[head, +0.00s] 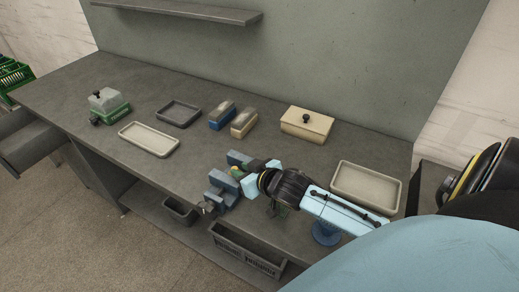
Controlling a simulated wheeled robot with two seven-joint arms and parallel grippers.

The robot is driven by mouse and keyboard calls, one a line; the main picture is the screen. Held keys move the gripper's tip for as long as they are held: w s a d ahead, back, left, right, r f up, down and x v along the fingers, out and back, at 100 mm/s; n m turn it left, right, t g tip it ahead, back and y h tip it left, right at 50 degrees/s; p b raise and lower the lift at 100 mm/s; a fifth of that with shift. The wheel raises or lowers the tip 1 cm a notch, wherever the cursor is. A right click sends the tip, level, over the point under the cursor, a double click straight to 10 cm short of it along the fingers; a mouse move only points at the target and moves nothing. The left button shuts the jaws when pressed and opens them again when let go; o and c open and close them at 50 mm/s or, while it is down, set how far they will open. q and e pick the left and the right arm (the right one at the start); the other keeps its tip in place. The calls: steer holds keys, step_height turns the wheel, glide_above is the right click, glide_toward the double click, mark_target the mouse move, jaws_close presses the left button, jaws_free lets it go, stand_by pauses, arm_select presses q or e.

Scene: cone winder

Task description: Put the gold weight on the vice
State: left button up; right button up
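The blue vice (221,189) stands at the front edge of the workbench, its jaws apart. My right gripper (243,176) reaches in from the right and is at the vice. A small yellow-gold piece (235,170) shows between the vice jaws, at the gripper's tip. It may be the gold weight, but it is mostly hidden and too small to be sure. I cannot tell whether the fingers are closed on it or apart. My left gripper is not in view.
The workbench (70,85) holds a green-and-grey device (108,105), a beige tray (149,139), a dark tray (178,113), blue (221,115) and tan (244,123) blocks, a lidded cream box (306,124) and another beige tray (366,186). A dark crate (247,252) sits below.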

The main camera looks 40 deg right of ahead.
steer(key=v, duration=1)
steer(key=shift+r+p, duration=0.25)
steer(key=shift+p, duration=0.1)
